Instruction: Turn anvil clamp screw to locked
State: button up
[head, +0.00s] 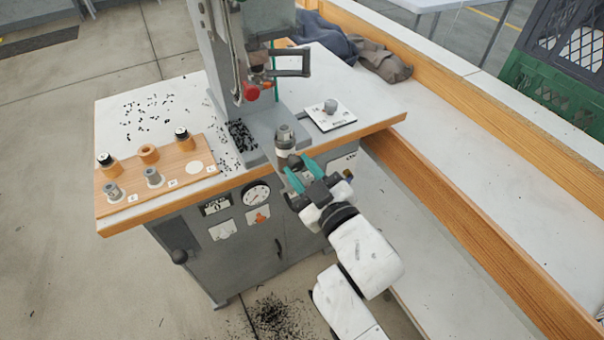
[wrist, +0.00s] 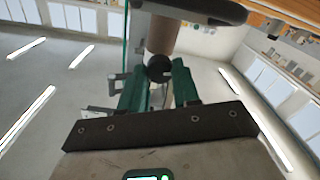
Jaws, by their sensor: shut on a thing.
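The eyelet press (head: 225,50) stands on the white bench top. Its grey cylindrical anvil (head: 285,136) is at the front edge of the press base. My gripper (head: 301,171) has teal fingers and reaches up from the lower right to just below the anvil. In the wrist view my gripper (wrist: 159,84) has a dark round knob (wrist: 158,67), which looks like the anvil clamp screw, between its fingers. The fingers are shut on it. A brownish cylinder stands right above the knob. The fingers mostly hide the screw in the head view, and its locked or unlocked setting cannot be read.
A wooden tray (head: 125,202) with several dies lies at left. The cabinet front carries a round gauge (head: 257,193). A wood-edged counter (head: 480,150) runs along the right. Black bits litter the bench.

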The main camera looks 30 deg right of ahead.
jog(key=shift+d+f+m+b, duration=0.15)
jog(key=shift+m+b, duration=0.25)
jog(key=shift+m, duration=0.9)
jog(key=o, duration=1.1)
jog(key=shift+c, duration=0.2)
jog(key=shift+s, duration=0.15)
jog(key=s+b, duration=0.1)
jog(key=s, duration=0.9)
jog(key=shift+s, duration=0.3)
jog(key=shift+d, duration=0.1)
